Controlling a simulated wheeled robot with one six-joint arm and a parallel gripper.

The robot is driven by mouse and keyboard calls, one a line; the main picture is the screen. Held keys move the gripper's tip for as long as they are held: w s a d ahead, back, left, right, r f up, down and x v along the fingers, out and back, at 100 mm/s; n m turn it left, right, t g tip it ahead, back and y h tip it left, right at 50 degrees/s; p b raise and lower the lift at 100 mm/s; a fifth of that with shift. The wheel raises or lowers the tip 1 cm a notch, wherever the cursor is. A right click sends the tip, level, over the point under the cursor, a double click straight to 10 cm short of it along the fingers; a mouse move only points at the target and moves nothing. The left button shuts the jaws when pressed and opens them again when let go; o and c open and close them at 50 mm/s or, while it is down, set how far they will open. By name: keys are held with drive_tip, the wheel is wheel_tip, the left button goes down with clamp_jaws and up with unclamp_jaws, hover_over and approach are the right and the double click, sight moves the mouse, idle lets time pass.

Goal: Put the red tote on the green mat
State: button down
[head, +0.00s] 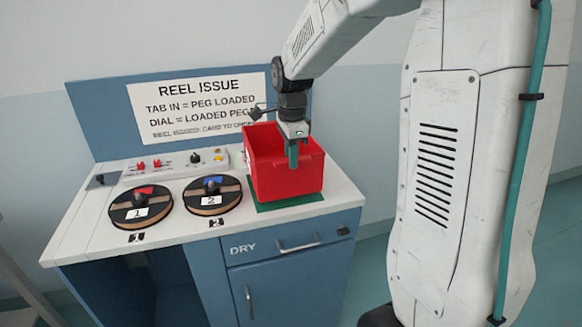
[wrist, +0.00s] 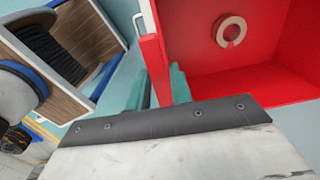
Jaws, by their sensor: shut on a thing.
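The red tote (head: 287,182) is an open box at the right end of the white counter, over the green mat (head: 300,203). A strip of the mat shows along the tote's front and left edge. I cannot tell whether the tote's bottom touches the mat or hangs just above it. My gripper (head: 293,155) points down and is shut on the tote's near wall. In the wrist view its teal fingers pinch the red wall (wrist: 154,70).
Two reels, marked 1 (head: 140,207) and 2 (head: 212,196), sit left of the tote. A control panel (head: 165,165) with knobs stands behind them, below a REEL ISSUE sign (head: 198,106). Blue cabinet doors (head: 290,278) are below the counter.

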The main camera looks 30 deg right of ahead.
sight(272, 177)
drive_tip(key=shift+f, duration=1.8)
drive_tip(key=c, duration=1.3)
unclamp_jaws()
drive_tip(key=shift+o, duration=0.2)
